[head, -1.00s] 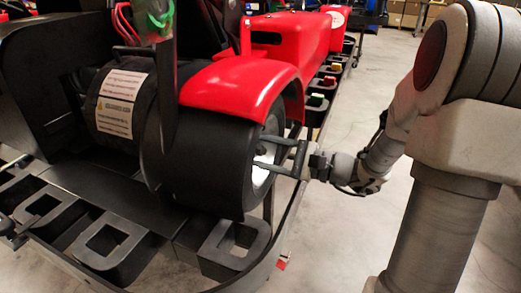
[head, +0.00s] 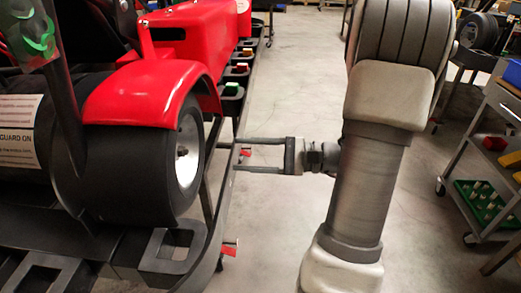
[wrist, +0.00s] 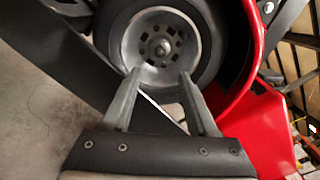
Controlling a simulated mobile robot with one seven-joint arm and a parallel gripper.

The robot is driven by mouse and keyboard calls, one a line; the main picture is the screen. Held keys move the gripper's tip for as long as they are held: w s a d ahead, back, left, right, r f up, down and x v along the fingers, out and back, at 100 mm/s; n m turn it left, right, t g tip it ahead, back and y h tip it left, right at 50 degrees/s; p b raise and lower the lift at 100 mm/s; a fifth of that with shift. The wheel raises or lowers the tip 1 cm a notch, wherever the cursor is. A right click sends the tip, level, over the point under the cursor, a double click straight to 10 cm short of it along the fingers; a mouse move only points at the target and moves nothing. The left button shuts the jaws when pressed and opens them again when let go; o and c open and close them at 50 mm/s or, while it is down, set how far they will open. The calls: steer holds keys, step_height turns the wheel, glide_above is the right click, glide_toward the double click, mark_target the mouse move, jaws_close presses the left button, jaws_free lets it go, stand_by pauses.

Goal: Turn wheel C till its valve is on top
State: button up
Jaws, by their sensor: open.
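A wide black wheel (head: 188,160) with a pale metal rim sits under a red mudguard (head: 150,95) on the kart at left. No letter shows on it, so I cannot tell whether it is wheel C. In the wrist view the rim (wrist: 146,52) faces me, with a hub nut in the middle and several dark holes around it. I cannot make out the valve. My gripper (head: 236,154) is open and empty, outside the wheel's face with a gap between. Its two fingers also show in the wrist view (wrist: 160,76), pointing at the rim's lower part.
The stand's black rail (head: 222,185) runs below and beside the wheel, near my fingers. Several coloured blocks sit in holders (head: 232,89) along it. A cart (head: 490,170) with a green tray stands at right. The floor between is clear.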

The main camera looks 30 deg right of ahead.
steer(key=shift+v, duration=1.5)
